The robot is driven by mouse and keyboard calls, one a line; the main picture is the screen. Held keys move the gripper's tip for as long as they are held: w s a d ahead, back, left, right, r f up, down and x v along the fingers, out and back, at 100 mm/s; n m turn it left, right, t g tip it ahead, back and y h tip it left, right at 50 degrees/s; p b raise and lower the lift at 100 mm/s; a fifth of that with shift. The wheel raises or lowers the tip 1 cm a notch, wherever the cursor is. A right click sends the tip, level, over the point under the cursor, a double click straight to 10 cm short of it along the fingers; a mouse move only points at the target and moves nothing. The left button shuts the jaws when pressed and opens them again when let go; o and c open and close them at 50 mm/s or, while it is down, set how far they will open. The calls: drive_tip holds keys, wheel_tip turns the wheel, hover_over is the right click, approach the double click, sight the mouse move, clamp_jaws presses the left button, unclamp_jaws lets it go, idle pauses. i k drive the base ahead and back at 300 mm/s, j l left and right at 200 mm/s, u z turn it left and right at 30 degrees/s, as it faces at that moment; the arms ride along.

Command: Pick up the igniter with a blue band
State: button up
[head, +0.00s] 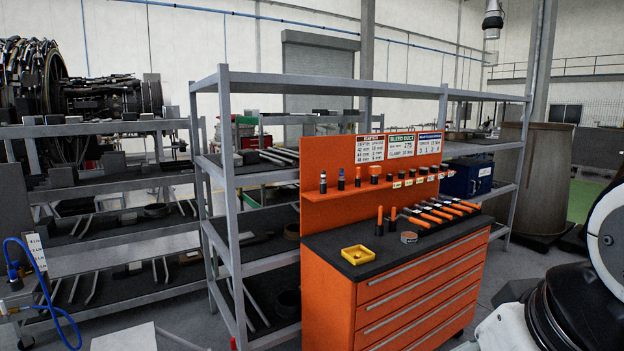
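Several small upright parts stand on the orange shelf of the tool cabinet. The leftmost one (323,183) is dark with what looks like a blue band near its top; it may be the igniter, but it is too small to be sure. A similar dark part (341,180) stands just to its right and its band colour is hard to read. Two parts with orange-red colouring (358,177) and (374,175) stand further right. My gripper is not in view; only white and black links of my arm show at the right edge, well apart from the shelf.
Grey racks (228,200) stand behind and left. A blue box (467,178) sits on the rack behind the cabinet.

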sight(341, 170)
drive_tip(key=z, duration=4.05)
drive_tip(key=u, duration=3.55)
drive_tip(key=i+u, duration=0.1)
drive_tip(key=u, duration=0.3)
drive_tip(key=i+z, duration=0.3)
drive_tip(key=i, duration=0.2)
drive_tip(key=i+j+z, duration=0.3)
drive_tip(key=i, duration=0.2)
drive_tip(key=l, duration=0.05)
